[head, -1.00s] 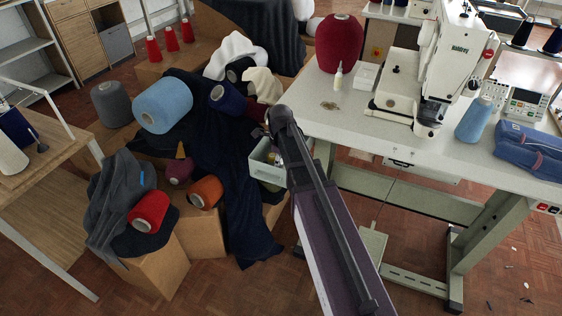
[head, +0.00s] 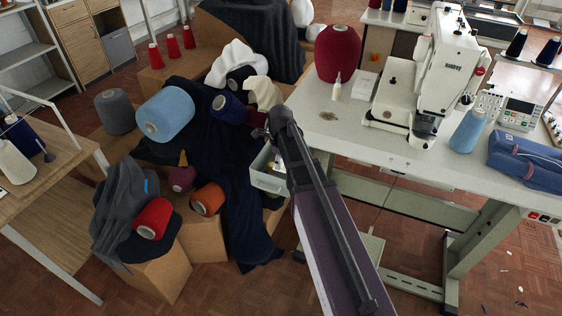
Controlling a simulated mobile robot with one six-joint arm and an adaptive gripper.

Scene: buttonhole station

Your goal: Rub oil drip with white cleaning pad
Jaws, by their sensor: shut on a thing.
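A small brownish patch (head: 328,115), which looks like the oil drip, lies on the pale sewing table (head: 400,160) near its left end. A white flat block (head: 364,85) lies behind it to the right; I cannot tell whether it is the cleaning pad. A small white bottle (head: 337,89) stands upright between them. My arm rises from the bottom edge to a dark joint left of the table.
A white sewing machine (head: 445,75) stands right of the patch, and a dark red yarn cone (head: 338,52) behind it. A pale green bin (head: 268,181) hangs at the table's left end.

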